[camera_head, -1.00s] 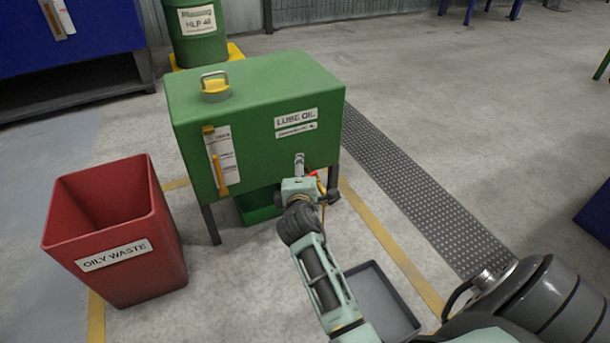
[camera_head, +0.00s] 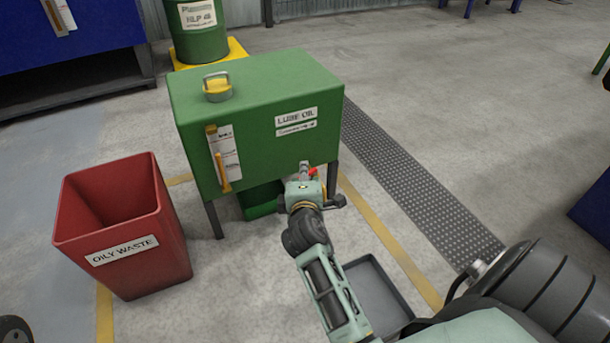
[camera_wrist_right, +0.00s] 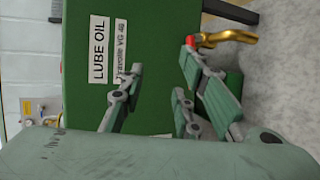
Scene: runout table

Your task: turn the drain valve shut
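The green lube oil tank (camera_head: 255,95) stands on legs, with its valve low on the front face. In the head view the valve's red part (camera_head: 313,171) shows just beyond my right gripper (camera_head: 306,188), which hides most of the valve. In the right wrist view a red part and a brass part of the valve (camera_wrist_right: 236,36) lie at the upper right, beside the tank edge. My right gripper (camera_wrist_right: 158,72) is open there, with nothing visible between its fingers. The valve appears beside the right-hand finger, outside the gap. My left gripper is not in view.
A red oily waste bin (camera_head: 122,225) stands left of the tank. A dark shallow tray (camera_head: 375,300) lies on the floor by my right arm. A green container (camera_head: 258,205) sits under the tank. A green drum (camera_head: 195,30) stands behind. Floor to the right is open.

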